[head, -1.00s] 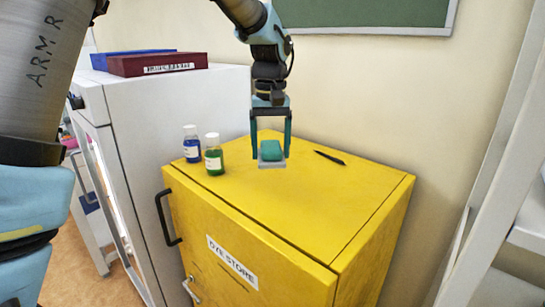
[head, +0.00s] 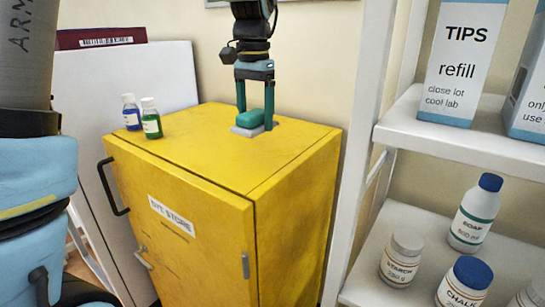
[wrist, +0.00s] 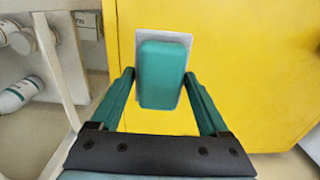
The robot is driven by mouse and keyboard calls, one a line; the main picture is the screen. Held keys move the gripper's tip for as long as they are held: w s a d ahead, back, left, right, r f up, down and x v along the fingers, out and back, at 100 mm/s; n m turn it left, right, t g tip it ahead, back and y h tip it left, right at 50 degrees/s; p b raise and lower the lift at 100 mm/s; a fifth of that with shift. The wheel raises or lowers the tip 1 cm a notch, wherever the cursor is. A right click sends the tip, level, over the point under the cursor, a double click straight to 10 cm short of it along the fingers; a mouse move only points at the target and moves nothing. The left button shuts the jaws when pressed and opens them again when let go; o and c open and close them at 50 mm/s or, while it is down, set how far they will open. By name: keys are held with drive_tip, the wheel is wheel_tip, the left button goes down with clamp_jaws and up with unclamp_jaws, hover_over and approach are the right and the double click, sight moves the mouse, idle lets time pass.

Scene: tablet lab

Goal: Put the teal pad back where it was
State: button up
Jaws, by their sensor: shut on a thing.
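The teal pad (head: 249,118) is a rounded block on a thin pale grey plate (head: 240,131). My gripper (head: 254,124) points down over the rear right part of the yellow cabinet top (head: 190,150), its two teal fingers on either side of the pad. It is shut on the pad. In the wrist view the pad (wrist: 161,75) lies between the fingertips, with the pale plate (wrist: 183,38) showing around it and yellow cabinet top beyond. I cannot tell whether the plate touches the cabinet top.
A blue-labelled bottle (head: 131,113) and a green bottle (head: 151,119) stand at the cabinet top's left. A white shelf unit (head: 460,140) with boxes and bottles rises close on the right. The front of the cabinet top is clear. A wall is behind.

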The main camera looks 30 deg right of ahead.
sight(255, 112)
wheel_tip(255, 112, down, 4)
drive_tip(key=shift+r+p, duration=0.25)
drive_tip(key=shift+p, duration=0.1)
drive_tip(key=shift+f+p, duration=0.45)
drive_tip(key=shift+f, duration=1.5)
drive_tip(key=shift+f, duration=0.1)
drive_tip(key=o, duration=1.3)
wheel_tip(255, 112, up, 12)
drive_tip(key=shift+r+b, duration=0.15)
drive_tip(key=shift+b, duration=0.95)
drive_tip(key=shift+s, duration=0.1)
